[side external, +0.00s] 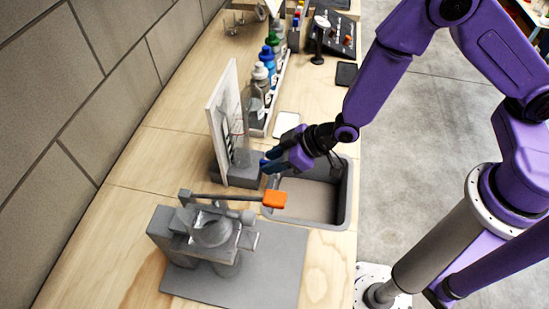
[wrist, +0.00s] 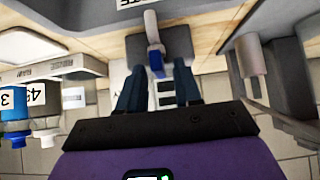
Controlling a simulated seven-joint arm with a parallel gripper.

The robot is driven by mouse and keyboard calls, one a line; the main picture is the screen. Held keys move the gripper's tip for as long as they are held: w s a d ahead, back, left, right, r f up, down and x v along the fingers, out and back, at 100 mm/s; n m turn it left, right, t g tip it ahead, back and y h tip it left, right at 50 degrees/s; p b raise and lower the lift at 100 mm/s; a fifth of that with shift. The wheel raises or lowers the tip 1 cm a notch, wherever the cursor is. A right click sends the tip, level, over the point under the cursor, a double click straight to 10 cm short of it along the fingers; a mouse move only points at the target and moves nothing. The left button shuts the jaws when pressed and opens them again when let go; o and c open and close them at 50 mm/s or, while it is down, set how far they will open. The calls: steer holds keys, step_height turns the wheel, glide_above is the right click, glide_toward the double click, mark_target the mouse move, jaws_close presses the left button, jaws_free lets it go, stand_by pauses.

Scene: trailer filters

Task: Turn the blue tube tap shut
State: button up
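The blue tube tap (wrist: 157,64) shows in the wrist view as a small blue piece at the end of a pale tube (wrist: 152,28). My gripper (wrist: 159,70) is open, with one dark blue finger on each side of the tap and visible gaps between; I cannot tell the depth. In the side view my gripper (side external: 268,164) is beside the upright white panel (side external: 222,120) and its grey base (side external: 238,175), over the sink's left edge. The tap cannot be told apart from the blue fingers there. Whether its handle is open or shut is unclear.
A grey press with an orange-ended lever (side external: 275,199) stands nearer the camera on a grey mat (side external: 275,275). The grey sink (side external: 346,195) lies below and right of my gripper. A rack of bottles (side external: 265,85) stands behind, near a white card (side external: 286,124).

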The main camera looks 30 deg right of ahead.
jaws_close()
steer(key=shift+s+m, duration=0.1)
steer(key=shift+m, duration=0.3)
steer(key=m+h, duration=0.2)
steer(key=m, duration=0.1)
steer(key=m+t+h, duration=0.1)
steer(key=m+h, duration=0.2)
steer(key=m, duration=0.1)
steer(key=a+m+t+h, duration=0.1)
steer(key=m+h, duration=0.2)
steer(key=shift+s+m, duration=0.1)
steer(key=shift+m, duration=0.3)
steer(key=shift+f+m+h, duration=0.1)
steer(key=shift+m+h, duration=0.2)
steer(key=shift+h, duration=0.1)
steer(key=shift+o, duration=1.2)
jaws_free()
